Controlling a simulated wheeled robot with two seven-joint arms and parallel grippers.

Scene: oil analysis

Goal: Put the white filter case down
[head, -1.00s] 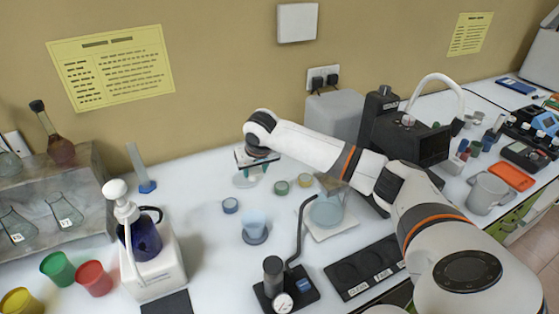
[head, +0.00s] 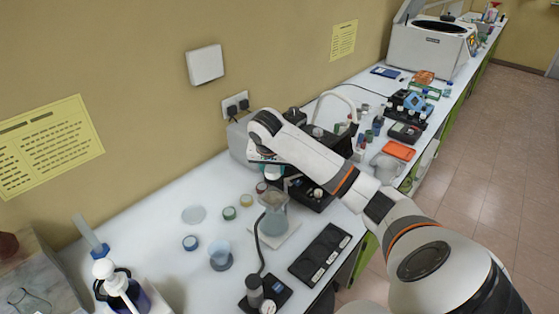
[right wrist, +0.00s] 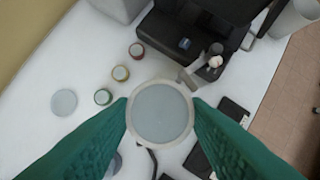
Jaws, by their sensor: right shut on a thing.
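My right gripper (right wrist: 160,108) is shut on the white filter case (right wrist: 160,115). The case is a round, pale grey-blue disc with a whitish rim, between the two green fingers in the right wrist view. My left gripper is not in view.
Small round containers, blue (head: 190,243), green (head: 229,213), yellow (head: 246,200) and red (head: 261,187), stand in a row. A glass flask (head: 274,222), a blue cup (head: 220,252) and a black three-place tray (head: 320,255) are nearby.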

